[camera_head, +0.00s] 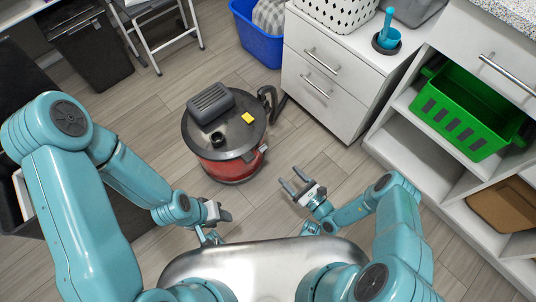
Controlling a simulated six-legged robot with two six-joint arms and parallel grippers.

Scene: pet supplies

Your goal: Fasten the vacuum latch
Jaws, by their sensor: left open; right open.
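A round canister vacuum (207,164) with a dark grey lid and a red lower body stands on the wood floor, ahead of me and left of centre. Its lid carries a grey ribbed block, a black round port and a yellow patch (249,118). A dark part that may be the latch (263,149) sits on its right side; its state is too small to tell. My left gripper (222,213) is open and empty, just in front of the vacuum. My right gripper (290,181) is open and empty, to the right of the vacuum, with its fingers pointing up-left.
A white drawer cabinet (335,75) stands behind and right of the vacuum. Shelves with a green basket (468,112) and a cardboard box (503,205) line the right. A blue bin (257,42), a black bin (92,50) and a folding chair stand at the back.

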